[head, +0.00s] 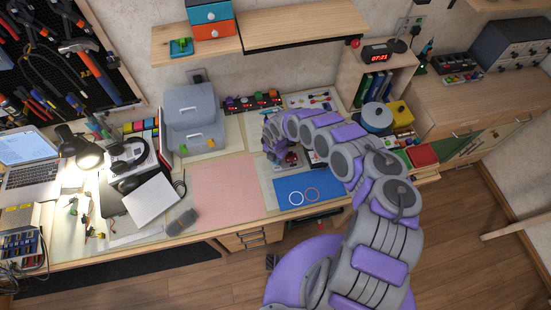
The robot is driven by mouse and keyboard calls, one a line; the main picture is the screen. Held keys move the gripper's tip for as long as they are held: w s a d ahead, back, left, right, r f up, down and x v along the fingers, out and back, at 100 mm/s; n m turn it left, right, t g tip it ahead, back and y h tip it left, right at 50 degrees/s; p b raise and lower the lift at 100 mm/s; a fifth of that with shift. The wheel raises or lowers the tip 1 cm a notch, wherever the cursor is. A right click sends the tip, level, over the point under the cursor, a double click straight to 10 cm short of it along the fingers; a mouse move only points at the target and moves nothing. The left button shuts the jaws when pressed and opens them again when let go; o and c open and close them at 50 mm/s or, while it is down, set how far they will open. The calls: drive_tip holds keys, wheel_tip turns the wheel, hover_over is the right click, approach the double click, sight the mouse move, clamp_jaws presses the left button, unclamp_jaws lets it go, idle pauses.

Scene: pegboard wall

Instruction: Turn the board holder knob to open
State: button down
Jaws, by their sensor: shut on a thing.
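The board holder (292,158) is a small dark device with a reddish part, on the workbench right of the pink mat. My arm curves over from the right, and my gripper (281,154) points down at the holder. The fingers are closed at the holder, on what appears to be its knob. The knob is mostly hidden by the fingers, and its turn angle cannot be told at this size.
A blue mat (312,184) with a white and an orange ring lies in front of the holder. A pink mat (226,183) lies left. A grey case (194,118) stands behind left. A small shelf with books (372,88) and a blue spool (377,117) stand right.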

drive_tip(key=shift+w+r, duration=0.1)
drive_tip(key=shift+w, duration=0.2)
drive_tip(key=c, duration=1.3)
unclamp_jaws()
drive_tip(key=o, duration=0.4)
drive_tip(key=shift+s, duration=0.15)
drive_tip(key=shift+c, duration=0.2)
wheel_tip(320, 180, up, 17)
drive_tip(key=p, duration=0.3)
drive_tip(key=shift+a, duration=0.15)
